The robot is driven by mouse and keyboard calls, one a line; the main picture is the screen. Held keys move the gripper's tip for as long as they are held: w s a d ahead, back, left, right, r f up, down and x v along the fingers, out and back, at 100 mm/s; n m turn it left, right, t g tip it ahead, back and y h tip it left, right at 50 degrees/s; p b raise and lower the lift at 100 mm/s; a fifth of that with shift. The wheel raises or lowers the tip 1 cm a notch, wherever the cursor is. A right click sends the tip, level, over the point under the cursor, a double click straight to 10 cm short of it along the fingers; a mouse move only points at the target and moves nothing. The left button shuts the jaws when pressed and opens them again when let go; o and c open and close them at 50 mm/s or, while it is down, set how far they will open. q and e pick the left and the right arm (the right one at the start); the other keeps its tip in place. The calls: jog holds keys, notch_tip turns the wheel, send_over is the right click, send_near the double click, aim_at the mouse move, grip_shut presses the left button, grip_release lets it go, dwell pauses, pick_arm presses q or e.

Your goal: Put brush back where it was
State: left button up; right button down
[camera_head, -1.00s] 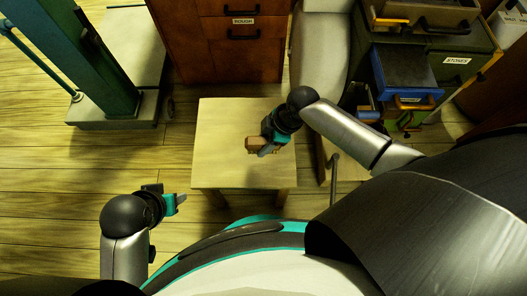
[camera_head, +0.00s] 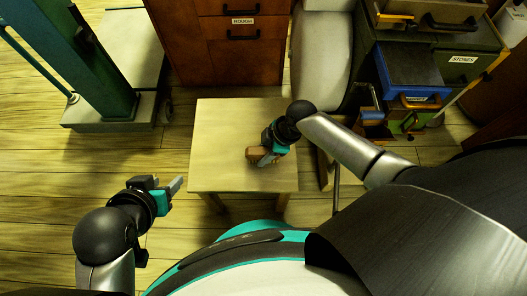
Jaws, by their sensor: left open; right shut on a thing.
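The brush (camera_head: 257,153) is a small brown block, seen over the pale wooden table (camera_head: 222,130). My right gripper (camera_head: 265,157) is shut on it, with its fingers pointing left and toward me. I cannot tell whether the brush touches the tabletop or is a little above it. The underside of the brush is hidden. My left gripper (camera_head: 174,188) is open and empty, off the left front corner of the table and pointing right.
A wooden drawer cabinet labelled ROUGH (camera_head: 243,45) stands behind the table. Blue and green boxes, one labelled STONES (camera_head: 462,58), are at the right. A green column on a base (camera_head: 105,110) is at the left. The rest of the tabletop is clear.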

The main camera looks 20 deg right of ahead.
jog(key=shift+f, duration=0.15)
jog(key=shift+c, duration=1.6)
grip_release()
